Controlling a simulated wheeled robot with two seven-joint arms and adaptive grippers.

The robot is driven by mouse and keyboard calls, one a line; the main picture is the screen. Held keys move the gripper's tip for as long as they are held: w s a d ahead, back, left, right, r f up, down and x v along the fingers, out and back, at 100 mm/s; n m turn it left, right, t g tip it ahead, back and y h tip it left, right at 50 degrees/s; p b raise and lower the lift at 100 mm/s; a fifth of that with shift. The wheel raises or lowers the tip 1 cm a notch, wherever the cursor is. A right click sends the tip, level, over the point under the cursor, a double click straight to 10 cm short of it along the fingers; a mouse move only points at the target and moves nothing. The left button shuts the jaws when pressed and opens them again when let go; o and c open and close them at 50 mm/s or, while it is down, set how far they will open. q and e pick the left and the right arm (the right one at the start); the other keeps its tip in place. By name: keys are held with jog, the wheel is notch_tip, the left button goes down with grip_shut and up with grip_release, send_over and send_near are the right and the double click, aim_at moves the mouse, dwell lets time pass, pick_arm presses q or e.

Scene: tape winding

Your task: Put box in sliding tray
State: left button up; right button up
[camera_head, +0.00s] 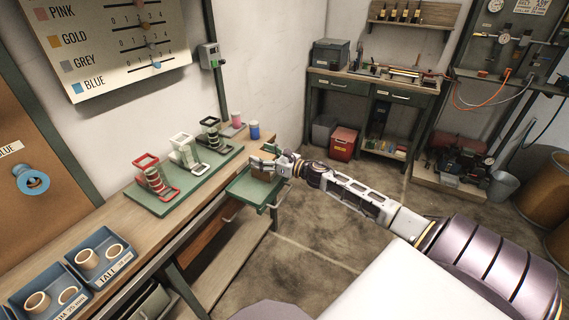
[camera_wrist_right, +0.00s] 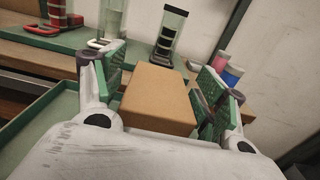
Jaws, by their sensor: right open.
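A brown cardboard box (camera_wrist_right: 158,97) sits between the green-padded fingers of my right gripper (camera_wrist_right: 165,95) in the right wrist view. The fingers stand apart with the box between them; the left pad is clear of it, and I cannot tell whether the right one touches. In the head view, my right gripper (camera_head: 268,167) is over the green sliding tray (camera_head: 247,190), and the box (camera_head: 262,173) is mostly hidden by it. The tray is pulled out from the bench edge and also shows in the right wrist view (camera_wrist_right: 38,128). My left gripper is not in view.
A green board (camera_head: 180,193) behind the tray carries several winding stands. A blue spool (camera_head: 254,131) and a pink spool (camera_head: 237,119) stand at the bench's far end. Blue bins (camera_head: 92,258) of rolls sit near left. Open floor (camera_head: 310,235) lies right of the bench.

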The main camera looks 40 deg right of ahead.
jog(key=shift+s+d, duration=0.25)
jog(key=shift+s, duration=0.4)
jog(key=shift+v, duration=1.3)
jog(key=shift+s+d, duration=0.25)
jog(key=shift+s, duration=0.25)
send_near(273, 159)
jog(key=shift+x, duration=1.1)
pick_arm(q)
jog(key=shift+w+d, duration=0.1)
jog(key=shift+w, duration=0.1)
pick_arm(e)
jog(key=shift+a, duration=0.15)
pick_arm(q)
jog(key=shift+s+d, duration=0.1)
